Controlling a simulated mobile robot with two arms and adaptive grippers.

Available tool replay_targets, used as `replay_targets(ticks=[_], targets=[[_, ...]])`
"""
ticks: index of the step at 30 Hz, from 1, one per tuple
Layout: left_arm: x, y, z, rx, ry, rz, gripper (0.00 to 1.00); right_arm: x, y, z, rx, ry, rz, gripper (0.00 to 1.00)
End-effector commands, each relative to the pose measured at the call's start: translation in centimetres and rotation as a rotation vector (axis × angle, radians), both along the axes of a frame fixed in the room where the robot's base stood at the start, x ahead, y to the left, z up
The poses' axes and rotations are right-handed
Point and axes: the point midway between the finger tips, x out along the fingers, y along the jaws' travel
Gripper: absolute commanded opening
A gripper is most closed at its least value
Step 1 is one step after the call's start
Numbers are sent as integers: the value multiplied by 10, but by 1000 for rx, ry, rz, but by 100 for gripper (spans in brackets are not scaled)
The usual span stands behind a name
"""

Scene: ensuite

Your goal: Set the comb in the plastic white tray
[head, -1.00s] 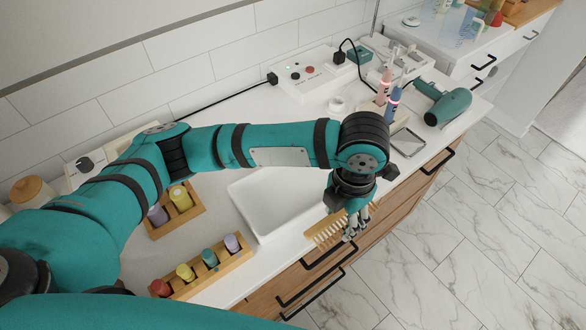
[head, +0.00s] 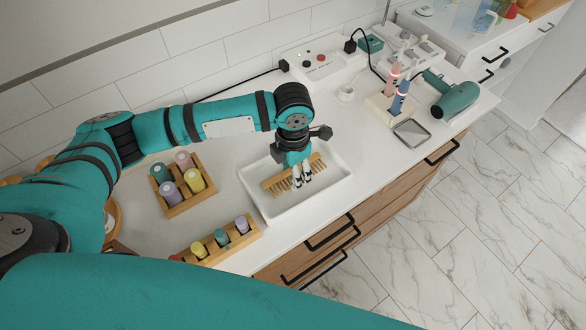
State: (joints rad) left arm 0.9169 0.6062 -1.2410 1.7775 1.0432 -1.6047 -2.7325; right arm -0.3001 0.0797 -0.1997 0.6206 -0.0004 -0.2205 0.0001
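The wooden comb (head: 277,184) is in my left gripper (head: 302,182), whose arm comes in from the left. The gripper's fingers are closed around the comb near its middle. The comb is over the white plastic tray (head: 263,212), inside the outline of its rim. I cannot tell whether the comb touches the tray floor. The tray lies on the white counter and holds nothing else that I can see. My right gripper is not in view.
Wooden racks with coloured bottles stand left of the tray (head: 178,207) and at the front (head: 222,250). To the right are a toothbrush stand (head: 388,110), a small grey dish (head: 411,133) and a teal hair dryer (head: 455,101).

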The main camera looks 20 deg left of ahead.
Motion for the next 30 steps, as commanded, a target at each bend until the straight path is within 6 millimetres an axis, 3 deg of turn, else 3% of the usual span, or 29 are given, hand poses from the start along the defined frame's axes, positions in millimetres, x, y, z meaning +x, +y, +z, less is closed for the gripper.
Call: replay_targets(ticks=[12,13,18,26,30], targets=[[0,0,-10,-1,-1,0,26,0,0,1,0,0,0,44],[0,0,-10,-1,-1,0,51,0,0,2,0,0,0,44],[0,0,-10,-1,-1,0,72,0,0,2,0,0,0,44],[0,0,-9,0,-2,0,72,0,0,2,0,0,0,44],[1,0,2,0,-5,0,72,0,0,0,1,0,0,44]])
